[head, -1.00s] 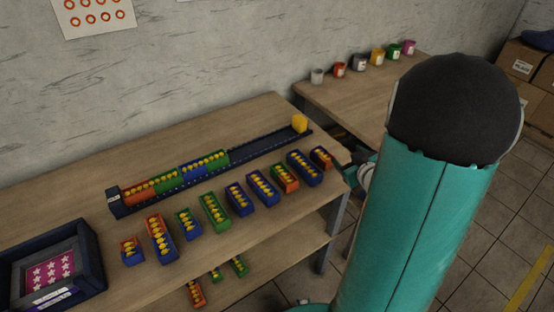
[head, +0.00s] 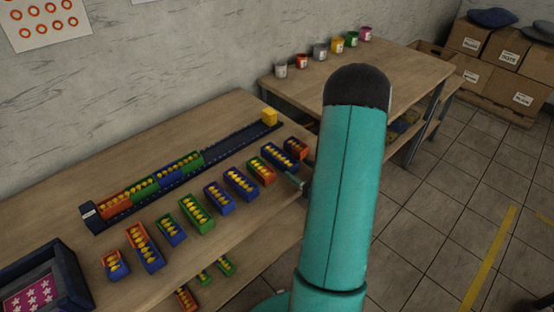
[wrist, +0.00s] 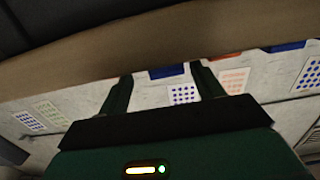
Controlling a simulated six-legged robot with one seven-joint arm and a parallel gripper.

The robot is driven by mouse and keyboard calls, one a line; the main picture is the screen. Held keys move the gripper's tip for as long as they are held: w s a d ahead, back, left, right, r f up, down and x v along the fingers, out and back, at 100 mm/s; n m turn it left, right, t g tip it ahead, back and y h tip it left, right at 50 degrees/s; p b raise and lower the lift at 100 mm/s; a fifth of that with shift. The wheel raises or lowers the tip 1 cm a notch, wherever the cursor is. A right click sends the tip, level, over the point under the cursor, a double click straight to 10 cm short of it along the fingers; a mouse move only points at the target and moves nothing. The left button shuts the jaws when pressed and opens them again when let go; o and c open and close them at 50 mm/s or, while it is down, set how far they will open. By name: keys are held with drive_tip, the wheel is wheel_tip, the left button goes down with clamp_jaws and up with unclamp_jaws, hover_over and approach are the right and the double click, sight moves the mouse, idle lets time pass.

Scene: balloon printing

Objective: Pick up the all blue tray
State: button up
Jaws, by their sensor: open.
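Several small trays holding yellow pieces stand in a row along the front of the table. All-blue-looking trays are in the middle right of the row, one (head: 219,198) and its neighbour (head: 241,184); another mostly blue tray (head: 280,157) is farther right. My gripper (wrist: 162,77) is open, its two dark green fingers apart in the wrist view, with no tray held. In the head view, part of it shows small at the table's front edge, beside the right end of the row; my arm hides the rest.
A dark box (head: 75,283) sits at left. A second table (head: 400,68) carries paint pots. Tiled floor (head: 430,220) is open at right.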

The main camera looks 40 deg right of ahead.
sight(284, 159)
drive_tip(key=shift+w, duration=0.8)
drive_tip(key=w, duration=0.3)
drive_tip(key=w+a, duration=0.1)
drive_tip(key=w, duration=0.1)
drive_tip(key=shift+w, duration=0.1)
drive_tip(key=shift+c, duration=0.5)
drive_tip(key=c, duration=1)
